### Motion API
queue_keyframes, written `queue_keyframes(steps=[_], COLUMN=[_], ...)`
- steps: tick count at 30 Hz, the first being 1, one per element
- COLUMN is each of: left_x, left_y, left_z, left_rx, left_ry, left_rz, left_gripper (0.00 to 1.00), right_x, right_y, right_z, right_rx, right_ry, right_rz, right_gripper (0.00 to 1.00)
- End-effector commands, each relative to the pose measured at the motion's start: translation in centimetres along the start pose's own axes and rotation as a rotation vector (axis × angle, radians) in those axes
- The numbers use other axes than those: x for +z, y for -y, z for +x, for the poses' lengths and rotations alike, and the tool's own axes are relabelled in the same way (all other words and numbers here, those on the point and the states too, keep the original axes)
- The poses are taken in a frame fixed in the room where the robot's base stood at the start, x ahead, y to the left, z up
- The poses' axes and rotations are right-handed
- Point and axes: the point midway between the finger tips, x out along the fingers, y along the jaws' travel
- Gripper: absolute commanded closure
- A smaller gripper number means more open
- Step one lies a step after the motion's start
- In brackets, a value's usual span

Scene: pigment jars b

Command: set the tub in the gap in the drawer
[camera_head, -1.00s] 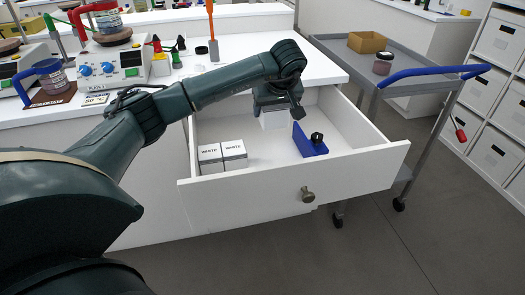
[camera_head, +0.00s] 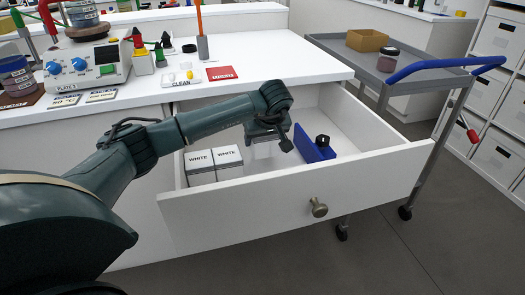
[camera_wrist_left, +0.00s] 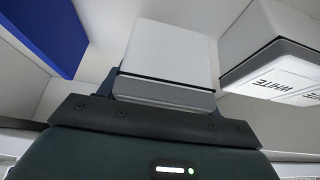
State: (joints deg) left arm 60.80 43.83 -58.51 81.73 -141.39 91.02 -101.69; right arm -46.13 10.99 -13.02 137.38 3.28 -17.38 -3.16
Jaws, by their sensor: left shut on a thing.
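The open drawer (camera_head: 300,193) extends from the white bench. Two tubs with white lids marked WHITE (camera_head: 213,163) stand side by side at its left. A blue block (camera_head: 316,149) with a black knob stands to the right. My left gripper (camera_head: 266,143) is inside the drawer, between the white tubs and the blue block. It is shut on a white tub (camera_wrist_left: 172,55), mostly hidden by the gripper in the head view. In the left wrist view the blue block (camera_wrist_left: 45,30) and a WHITE tub (camera_wrist_left: 275,60) flank the held tub, apart from it. Whether it touches the drawer floor is unclear.
A grey trolley (camera_head: 375,65) with a blue handle stands right of the drawer, holding a cardboard box (camera_head: 366,40) and a jar (camera_head: 387,60). The bench top holds a hotplate (camera_head: 88,62) and a red card (camera_head: 221,73). The drawer's right part is clear.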

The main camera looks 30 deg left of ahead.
Motion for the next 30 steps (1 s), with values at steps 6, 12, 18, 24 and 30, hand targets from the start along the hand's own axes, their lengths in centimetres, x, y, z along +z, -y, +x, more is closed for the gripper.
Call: queue_keyframes(steps=[6,12,18,24,30], left_x=[1.5,1.7,1.9,1.9,1.9], left_y=[0.0,0.0,0.0,0.0,0.0], left_z=[2.5,3.1,3.3,3.3,3.3], left_rx=[-0.001,0.002,0.001,0.0,0.0], left_ry=[0.002,-0.001,-0.001,0.0,0.0], left_rz=[0.0,-0.001,0.0,0.0,0.0], left_gripper=[0.64,0.64,0.64,0.22,0.15], right_x=[0.6,0.7,0.8,0.8,0.8], right_y=[0.1,0.2,0.2,0.2,0.2], right_z=[0.3,0.4,0.4,0.4,0.4], right_rx=[-0.005,-0.007,-0.008,-0.008,-0.009], right_ry=[0.006,0.011,0.012,0.012,0.012], right_rz=[-0.011,-0.015,-0.016,-0.017,-0.016], right_gripper=[0.64,0.64,0.64,0.64,0.64])
